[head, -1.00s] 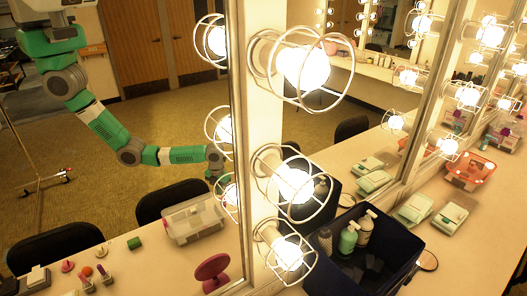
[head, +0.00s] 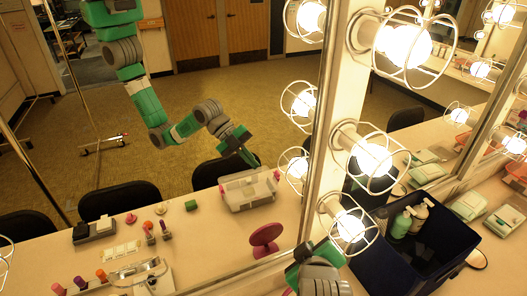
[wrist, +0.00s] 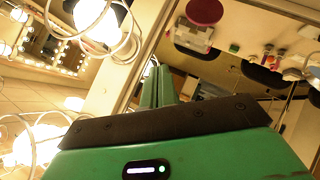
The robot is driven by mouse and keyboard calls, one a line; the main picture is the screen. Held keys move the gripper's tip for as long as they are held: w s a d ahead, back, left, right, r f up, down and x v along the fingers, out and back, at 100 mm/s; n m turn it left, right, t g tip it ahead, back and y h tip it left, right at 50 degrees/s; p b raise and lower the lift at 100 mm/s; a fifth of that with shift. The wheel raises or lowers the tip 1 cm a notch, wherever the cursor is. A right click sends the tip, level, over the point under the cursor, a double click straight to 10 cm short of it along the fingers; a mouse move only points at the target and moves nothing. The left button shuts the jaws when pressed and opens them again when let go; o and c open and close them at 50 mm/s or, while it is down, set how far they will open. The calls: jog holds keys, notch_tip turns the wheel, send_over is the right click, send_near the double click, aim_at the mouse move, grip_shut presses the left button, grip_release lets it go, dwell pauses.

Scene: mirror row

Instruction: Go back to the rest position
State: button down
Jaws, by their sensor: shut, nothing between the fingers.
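My gripper (wrist: 158,82) shows in the wrist view with its two green fingers together and nothing between them. It points toward the mirror and the lit bulbs, clear of the objects. In the head view, a green and grey part of my arm (head: 318,272) is at the bottom, in front of the mirror frame and beside the dark blue bin (head: 390,275). The fingertips cannot be made out there. The mirror shows my arm's reflection (head: 180,125), bent at the elbow, with its gripper end above the reflected clear box.
Caged bulbs (head: 372,158) stick out from the mirror frame close to my arm. The dark blue bin holds pump bottles (head: 410,220). Pale green cases (head: 470,204) lie to its right. The mirror reflects a clear box (head: 250,190), a pink round object (head: 265,240) and several small cosmetics.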

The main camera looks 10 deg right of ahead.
jog(key=s+a+r+m+t+y, duration=0.3)
jog(key=a+r+m+t, duration=0.25)
jog(key=a+r, duration=1.15)
jog(key=s+r+t, duration=0.4)
jog(key=s+r, duration=0.1)
jog(key=r, duration=0.6)
jog(key=s+r+t, duration=0.5)
jog(key=s+r, duration=0.1)
jog(key=r, duration=0.6)
